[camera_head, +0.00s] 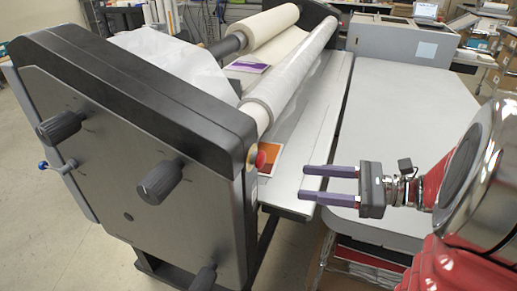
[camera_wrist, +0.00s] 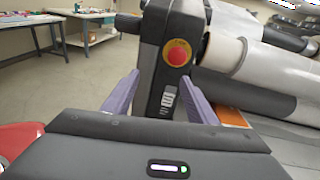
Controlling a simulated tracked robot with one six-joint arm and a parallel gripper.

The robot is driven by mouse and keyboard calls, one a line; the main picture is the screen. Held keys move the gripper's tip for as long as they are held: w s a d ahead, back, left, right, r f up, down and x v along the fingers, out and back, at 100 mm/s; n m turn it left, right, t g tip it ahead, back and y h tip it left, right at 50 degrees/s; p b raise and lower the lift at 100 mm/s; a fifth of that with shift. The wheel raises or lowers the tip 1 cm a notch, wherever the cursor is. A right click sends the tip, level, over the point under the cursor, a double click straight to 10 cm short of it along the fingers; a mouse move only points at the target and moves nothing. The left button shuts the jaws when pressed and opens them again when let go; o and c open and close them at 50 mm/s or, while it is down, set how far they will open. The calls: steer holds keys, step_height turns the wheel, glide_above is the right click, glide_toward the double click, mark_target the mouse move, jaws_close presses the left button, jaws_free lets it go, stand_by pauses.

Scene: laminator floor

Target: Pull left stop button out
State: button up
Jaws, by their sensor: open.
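The left stop button (camera_head: 261,160) is a red knob on a yellow base on the inner edge of the laminator's left side panel. It also shows face-on in the wrist view (camera_wrist: 177,56), above and between my fingers. My gripper (camera_head: 304,183) is open and empty, pointing left toward the button with a clear gap between. In the wrist view its purple fingers (camera_wrist: 160,98) stand on either side of the dark panel end. Whether the button is pushed in or out cannot be told.
The side panel (camera_head: 130,150) carries black knobs (camera_head: 160,181). Film rolls (camera_head: 290,78) span the laminator beside the button. The grey feed table (camera_head: 310,150) lies below with an orange print (camera_head: 268,160). Small switches (camera_wrist: 168,98) sit under the button. Open floor shows at left.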

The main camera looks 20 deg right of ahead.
mark_target(264, 159)
steer(key=d, duration=0.1)
steer(key=d+m+t, duration=0.1)
steer(key=d+r+t, duration=0.1)
steer(key=shift+w+d+m, duration=0.25)
steer(key=shift+w+m, duration=0.05)
steer(key=shift+m, duration=0.1)
steer(key=shift+x, duration=6.95)
steer(key=shift+s+r, duration=0.1)
steer(key=shift+r, duration=0.1)
steer(key=shift+c, duration=0.6)
